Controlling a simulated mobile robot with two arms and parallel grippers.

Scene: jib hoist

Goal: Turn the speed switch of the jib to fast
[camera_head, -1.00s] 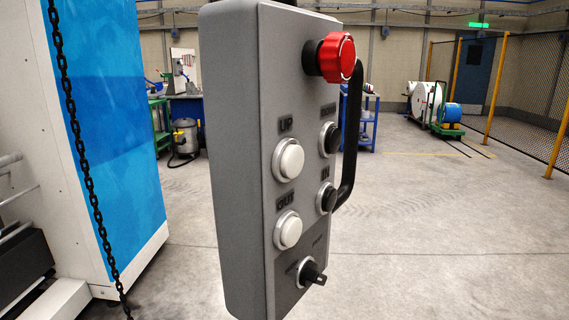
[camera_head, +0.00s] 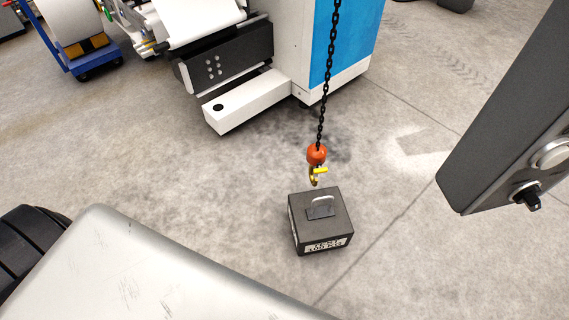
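The grey jib pendant (camera_head: 500,125) hangs at the right edge of the head view, tilted in the picture and cut off by the frame. Its black speed switch (camera_head: 527,195) is at the lower end, and its setting cannot be read. A white button (camera_head: 552,155) shows just above it. The jib's black chain (camera_head: 328,75) ends in an orange hook block (camera_head: 317,154) with a yellow-latched hook. The hook is above a dark block weight (camera_head: 320,222) with a metal loop on top, and appears apart from it. Neither gripper is in view.
A white and blue machine (camera_head: 335,50) with a low white base (camera_head: 245,101) stands behind the weight. A blue cart (camera_head: 95,60) with a roll is at the upper left. Open concrete floor (camera_head: 400,240) lies between weight and pendant.

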